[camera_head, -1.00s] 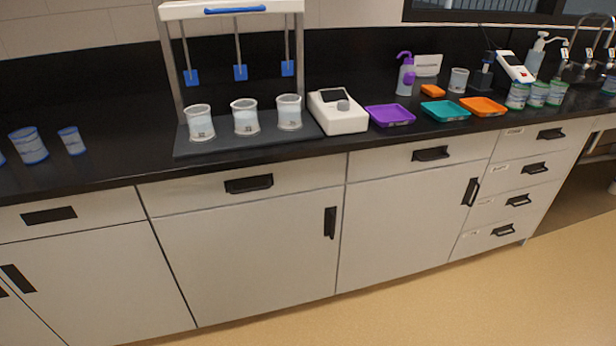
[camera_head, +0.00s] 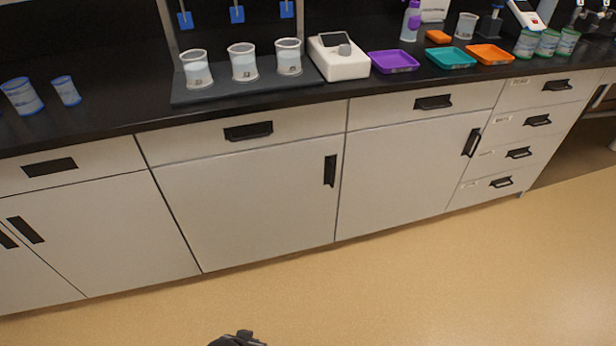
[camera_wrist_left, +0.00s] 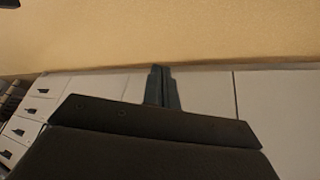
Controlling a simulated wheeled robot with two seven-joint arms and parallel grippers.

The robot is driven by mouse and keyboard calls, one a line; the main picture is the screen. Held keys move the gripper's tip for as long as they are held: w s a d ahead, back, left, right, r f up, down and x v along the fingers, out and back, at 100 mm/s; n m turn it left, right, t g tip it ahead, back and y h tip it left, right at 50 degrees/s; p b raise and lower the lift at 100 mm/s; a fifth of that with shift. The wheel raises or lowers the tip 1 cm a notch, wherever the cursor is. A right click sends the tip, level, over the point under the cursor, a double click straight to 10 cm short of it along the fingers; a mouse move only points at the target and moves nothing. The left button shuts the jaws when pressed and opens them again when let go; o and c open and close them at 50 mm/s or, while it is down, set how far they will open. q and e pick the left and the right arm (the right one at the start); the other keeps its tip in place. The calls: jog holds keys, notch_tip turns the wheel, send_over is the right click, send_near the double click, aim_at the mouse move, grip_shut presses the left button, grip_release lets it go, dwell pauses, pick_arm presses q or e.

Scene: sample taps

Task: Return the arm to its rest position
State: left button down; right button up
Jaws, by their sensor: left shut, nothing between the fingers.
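My left gripper (camera_wrist_left: 162,70) shows in the left wrist view, its two dark fingers side by side and shut with nothing between them. It points toward the tan floor and white cabinet fronts, touching nothing that I can see. The wrist picture looks upside down, with the floor at the top. In the head view a small dark part of mine shows at the bottom edge, over the floor; I cannot tell which part it is. My right gripper is in neither view.
The black counter (camera_head: 120,125) runs along the back above white cabinets (camera_head: 250,205) with black handles. It carries a stirrer rack with three beakers (camera_head: 243,62), a white instrument (camera_head: 340,60), purple (camera_head: 394,62), teal (camera_head: 451,58) and orange (camera_head: 490,54) trays. The floor (camera_head: 400,290) in front is clear.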

pick_arm(q)
jog(key=s+d+f+t+h, duration=0.25)
jog(key=d+f, duration=0.65)
jog(key=f, duration=0.6)
jog(key=s+a+r+g+y+p, duration=0.1)
jog(key=r+p, duration=0.3)
jog(key=r, duration=0.8)
jog(key=s+a+r+g+p, duration=0.1)
jog(key=a+r+p, duration=0.3)
jog(key=r, duration=0.9)
jog(key=s+a+r+g+y+p, duration=0.1)
jog(key=a+r+g+p, duration=0.2)
jog(key=r, duration=1)
jog(key=shift+s+y+p, duration=0.2)
jog(key=shift+y+p, duration=0.15)
jog(key=shift+p, duration=0.85)
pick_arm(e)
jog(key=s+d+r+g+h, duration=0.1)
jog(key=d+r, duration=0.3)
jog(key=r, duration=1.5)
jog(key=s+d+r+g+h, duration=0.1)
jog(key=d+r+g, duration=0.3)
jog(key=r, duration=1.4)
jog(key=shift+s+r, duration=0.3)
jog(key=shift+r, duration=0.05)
